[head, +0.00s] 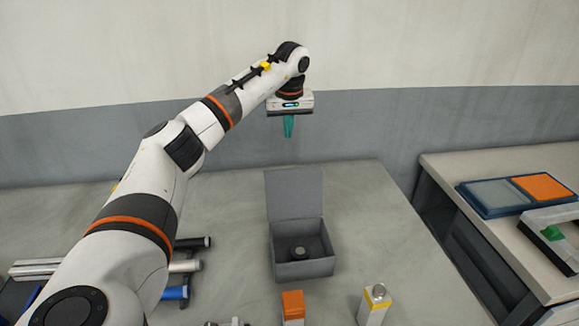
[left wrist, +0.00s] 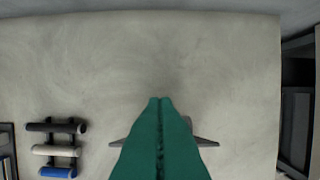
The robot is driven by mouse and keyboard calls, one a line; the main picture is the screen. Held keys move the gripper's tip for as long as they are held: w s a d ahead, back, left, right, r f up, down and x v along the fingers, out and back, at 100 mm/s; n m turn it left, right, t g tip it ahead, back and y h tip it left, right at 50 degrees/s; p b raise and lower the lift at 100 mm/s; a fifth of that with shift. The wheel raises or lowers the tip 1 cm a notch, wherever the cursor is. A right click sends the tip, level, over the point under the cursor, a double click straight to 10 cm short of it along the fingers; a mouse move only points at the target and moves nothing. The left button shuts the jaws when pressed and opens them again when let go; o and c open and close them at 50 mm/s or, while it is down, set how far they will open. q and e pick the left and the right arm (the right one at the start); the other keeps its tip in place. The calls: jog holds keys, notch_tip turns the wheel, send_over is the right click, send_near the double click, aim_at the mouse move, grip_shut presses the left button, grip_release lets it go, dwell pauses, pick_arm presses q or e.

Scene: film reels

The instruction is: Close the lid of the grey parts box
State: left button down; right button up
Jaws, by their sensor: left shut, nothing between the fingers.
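The grey parts box (head: 304,269) stands on the table in the head view. Its lid (head: 295,194) stands up, open, at the back of the box. A small dark round part with a lighter top (head: 299,253) lies inside. My left gripper (head: 288,136) points down above and behind the raised lid, its green fingers shut and empty. In the left wrist view the shut fingers (left wrist: 160,100) cover the middle, and thin grey edges, probably the lid's (left wrist: 205,142), stick out on both sides of them. My right gripper is not in view.
In front of the box stand an orange-topped block (head: 292,305) and a white and yellow container (head: 374,304). A rack of rollers (head: 185,267) lies left, partly behind my arm. A side bench (head: 480,215) with a blue tray (head: 486,205) is right. The table behind the box is clear.

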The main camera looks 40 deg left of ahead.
pick_arm(q)
jog(key=p+x, duration=0.2)
jog(key=x, duration=0.9)
jog(key=s+d+p, duration=0.2)
jog(key=d, duration=0.1)
jog(key=shift+s+r, duration=0.15)
jog(key=shift+r, duration=0.25)
